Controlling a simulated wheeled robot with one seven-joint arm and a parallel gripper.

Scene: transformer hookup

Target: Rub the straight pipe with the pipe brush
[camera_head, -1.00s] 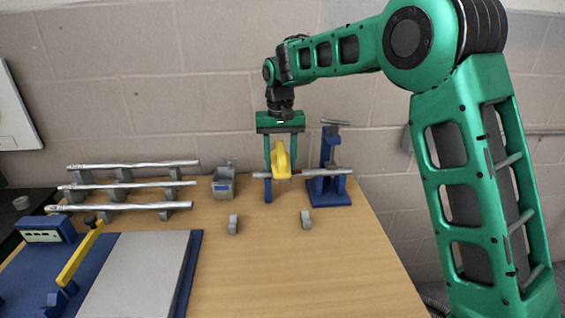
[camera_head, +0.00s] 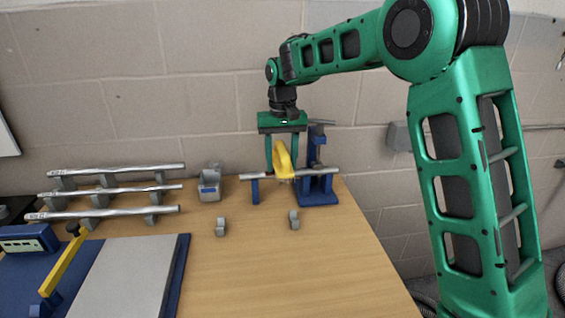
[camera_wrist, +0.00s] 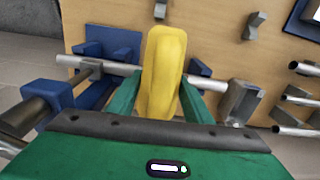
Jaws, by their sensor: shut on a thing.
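My gripper (camera_head: 285,155) is shut on the yellow pipe brush (camera_head: 285,162), just above the table's back part. The straight pipe (camera_head: 318,171) is a silver tube lying level in a blue stand at its right and on a blue support at its left. The brush's lower end is at the pipe's middle in the head view. In the wrist view the brush (camera_wrist: 163,75) stands between my green fingers (camera_wrist: 160,100) and hides part of the pipe (camera_wrist: 122,69). I cannot tell whether brush and pipe touch.
A blue vise-like stand (camera_head: 317,190) holds the pipe's right end. A grey holder (camera_head: 210,184) stands left of it. Several silver pipes (camera_head: 110,190) lie on grey supports at the left. Two small grey clips (camera_head: 220,227) stand in front. The table's front right (camera_head: 300,275) is clear.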

